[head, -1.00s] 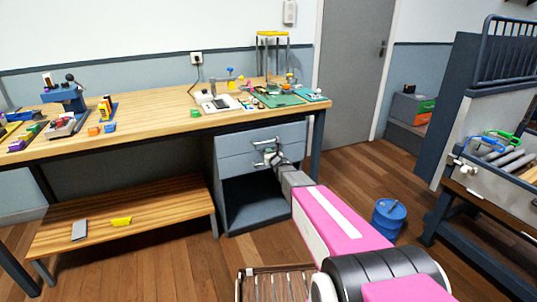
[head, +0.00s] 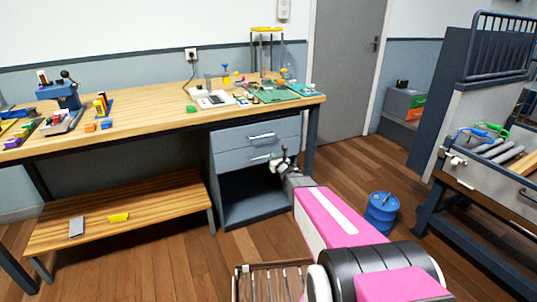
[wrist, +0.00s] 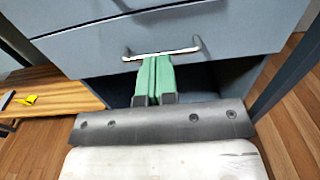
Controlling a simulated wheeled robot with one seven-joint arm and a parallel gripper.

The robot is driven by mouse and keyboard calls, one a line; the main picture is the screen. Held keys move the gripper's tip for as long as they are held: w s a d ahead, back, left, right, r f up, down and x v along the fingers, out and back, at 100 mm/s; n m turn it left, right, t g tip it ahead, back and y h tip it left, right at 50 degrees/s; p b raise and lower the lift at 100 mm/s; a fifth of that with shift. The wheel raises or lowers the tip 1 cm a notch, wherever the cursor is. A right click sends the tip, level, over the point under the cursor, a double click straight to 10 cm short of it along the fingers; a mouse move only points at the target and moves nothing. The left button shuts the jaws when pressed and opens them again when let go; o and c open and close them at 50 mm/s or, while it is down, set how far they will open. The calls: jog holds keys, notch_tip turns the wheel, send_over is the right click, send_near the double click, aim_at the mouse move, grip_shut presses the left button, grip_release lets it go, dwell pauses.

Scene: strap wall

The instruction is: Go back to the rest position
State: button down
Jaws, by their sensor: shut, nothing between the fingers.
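My gripper (head: 283,158) is in front of the grey drawer cabinet (head: 228,147) under the right end of the workbench. In the wrist view its green fingers (wrist: 153,80) are together, with nothing between them. The fingertips lie just below the handle of the lower drawer (wrist: 161,51) in that picture. Whether they touch the handle I cannot tell. Both drawers look shut. The upper drawer's handle (head: 262,137) is clear of my gripper.
The workbench (head: 160,110) carries tools, blocks and a green mat. A low wooden shelf (head: 150,205) is below left. A blue drum (head: 381,212) stands on the floor to the right. A grey rack with a tool bin (head: 500,155) is at far right.

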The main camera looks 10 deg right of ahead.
jog(key=s+d+f+m+g+h, duration=0.2)
jog(key=s+d+m+g+h, duration=0.3)
jog(key=m, duration=0.6)
jog(key=s+d+f+m+g+h, duration=0.2)
jog(key=s+m, duration=0.5)
jog(key=m, duration=0.4)
jog(key=s+a+m+g, duration=0.1)
jog(key=s+m+g, duration=0.4)
jog(key=s+m, duration=0.3)
jog(key=s+a+m+g+y, duration=0.1)
jog(key=s+a+m+g, duration=0.1)
jog(key=s+m+g, duration=0.3)
jog(key=s+m, duration=0.4)
jog(key=s, duration=0.3)
jog(key=shift+s+a+f+m, duration=0.2)
jog(key=shift+a+m, duration=0.05)
jog(key=shift+m, duration=0.05)
